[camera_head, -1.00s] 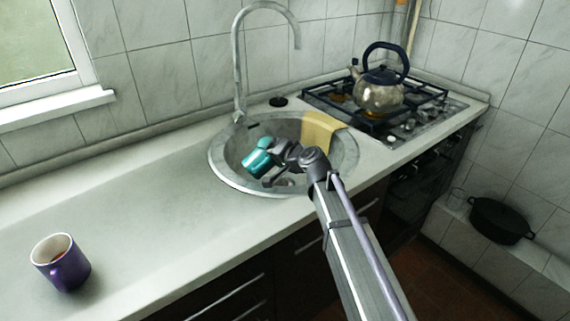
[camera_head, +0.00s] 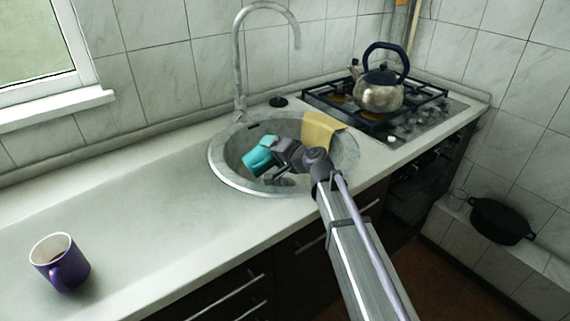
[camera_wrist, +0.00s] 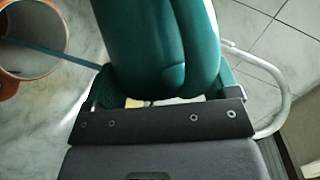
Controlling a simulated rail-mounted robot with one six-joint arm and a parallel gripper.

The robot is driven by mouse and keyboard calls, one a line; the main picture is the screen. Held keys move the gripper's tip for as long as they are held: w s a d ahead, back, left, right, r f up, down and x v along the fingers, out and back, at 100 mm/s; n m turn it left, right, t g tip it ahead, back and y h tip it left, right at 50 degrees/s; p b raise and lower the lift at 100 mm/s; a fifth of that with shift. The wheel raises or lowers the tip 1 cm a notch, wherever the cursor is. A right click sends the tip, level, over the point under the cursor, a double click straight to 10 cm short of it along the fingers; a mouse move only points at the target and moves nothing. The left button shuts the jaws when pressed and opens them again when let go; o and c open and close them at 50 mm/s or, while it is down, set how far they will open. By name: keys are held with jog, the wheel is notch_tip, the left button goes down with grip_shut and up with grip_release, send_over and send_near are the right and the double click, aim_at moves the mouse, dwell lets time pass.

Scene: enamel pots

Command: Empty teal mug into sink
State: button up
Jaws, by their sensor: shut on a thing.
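The teal mug (camera_head: 258,161) is over the sink (camera_head: 230,180) basin in the head view, tipped well over. My gripper (camera_head: 280,157) is shut on it from the right. In the wrist view the teal mug (camera_wrist: 155,45) fills the upper middle, between the fingers of my gripper (camera_wrist: 160,98). The mug's inside is hidden in both views, so I cannot tell what is in it. A thin teal-blue streak shows left of the mug in the wrist view; I cannot tell what it is.
A tall faucet (camera_head: 238,65) rises behind the basin, and a yellow cloth (camera_head: 321,129) hangs on its right rim. A kettle (camera_head: 379,92) stands on the stove at right. A purple mug (camera_head: 65,268) stands at front left. The counter between is clear.

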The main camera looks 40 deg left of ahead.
jog(key=shift+w+d+r+m+y+b, duration=0.15)
jog(key=shift+w+m+y+b, duration=0.2)
jog(key=shift+m, duration=0.25)
dwell(0.8)
jog(key=shift+w+d+r+m+g+y+b, duration=0.1)
jog(key=shift+w+d+m+g+y+b, duration=0.25)
jog(key=shift+w+m, duration=0.35)
dwell(0.6)
jog(key=shift+w+d+m+g+y+b, duration=0.2)
jog(key=shift+w+m+g+y+b, duration=0.2)
jog(key=shift+m+b, duration=0.45)
dwell(1.3)
